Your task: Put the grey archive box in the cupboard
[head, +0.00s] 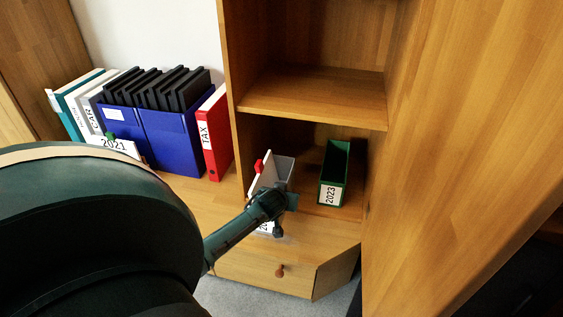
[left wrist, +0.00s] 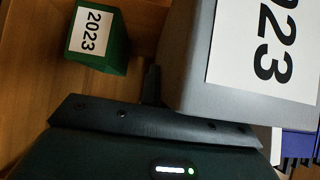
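The grey archive box (head: 283,172) is at the opening of the cupboard's lower compartment, left of a green box marked 2023 (head: 333,172). It looks tilted, and a white piece with a red tab (head: 262,170) shows at its left. My left gripper (head: 272,203) is at the box's near side and appears shut on it. In the left wrist view the grey box (left wrist: 187,75) with its white label is close up, a dark finger against its edge; the other finger is hidden. Whether the box touches the compartment floor cannot be told. My right gripper is not in view.
The cupboard (head: 310,92) has an empty upper shelf. A wooden panel (head: 460,130) bounds the right side.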

